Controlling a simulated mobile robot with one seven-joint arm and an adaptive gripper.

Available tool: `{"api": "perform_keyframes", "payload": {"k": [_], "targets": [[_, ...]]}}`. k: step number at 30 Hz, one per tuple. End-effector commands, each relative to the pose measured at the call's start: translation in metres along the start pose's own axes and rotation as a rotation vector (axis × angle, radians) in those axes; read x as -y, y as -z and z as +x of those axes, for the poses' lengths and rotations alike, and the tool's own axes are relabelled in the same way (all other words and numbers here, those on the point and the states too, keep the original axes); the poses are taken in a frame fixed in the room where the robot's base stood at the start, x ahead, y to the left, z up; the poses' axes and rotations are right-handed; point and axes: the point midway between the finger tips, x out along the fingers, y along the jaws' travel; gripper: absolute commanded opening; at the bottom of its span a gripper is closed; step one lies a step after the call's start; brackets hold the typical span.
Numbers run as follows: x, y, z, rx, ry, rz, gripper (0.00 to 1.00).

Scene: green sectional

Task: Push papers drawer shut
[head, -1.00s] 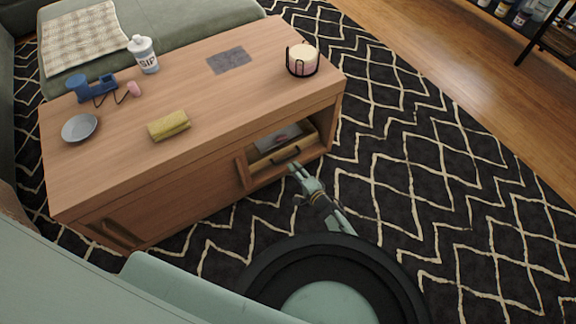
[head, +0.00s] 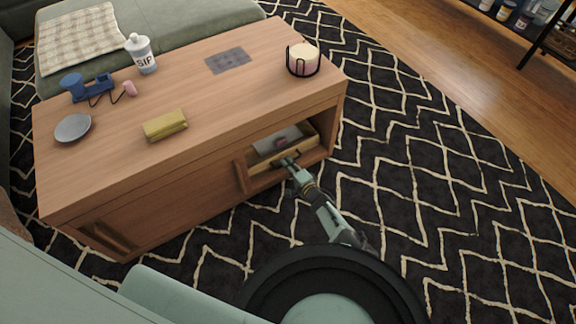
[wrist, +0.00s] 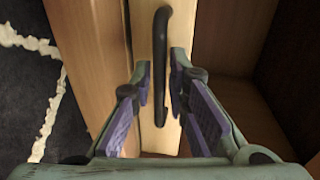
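The papers drawer (head: 258,165) is a light wooden drawer in the right-hand opening of the wooden coffee table (head: 200,90). It stands partly open, with a grey paper or folder (head: 276,143) lying in it. Its front shows close up in the wrist view (wrist: 175,20), with a dark bar handle (wrist: 160,60). My gripper (head: 288,163) is at the drawer front. In the wrist view my gripper (wrist: 160,85) is open, with one finger on each side of the handle and a gap to each. I cannot tell whether the fingertips touch the drawer front.
A wooden sliding door or panel edge (head: 241,176) stands just left of the drawer. On the table top are a yellow sponge or cloth (head: 165,125), a plate (head: 73,128), a bottle (head: 141,55) and a candle (head: 302,60). Patterned rug (head: 420,190) lies clear to the right.

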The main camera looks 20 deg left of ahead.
Motion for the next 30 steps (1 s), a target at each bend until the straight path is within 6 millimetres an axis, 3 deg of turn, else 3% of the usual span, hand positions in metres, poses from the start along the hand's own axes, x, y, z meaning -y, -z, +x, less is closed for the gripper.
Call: {"api": "perform_keyframes", "payload": {"k": [6,25,30], "targets": [[0.000,0.000,0.000,0.000,0.000,0.000,0.00],[0.000,0.000,0.000,0.000,0.000,0.000,0.00],[-0.002,0.000,0.013,0.001,0.001,-0.002,0.00]]}}
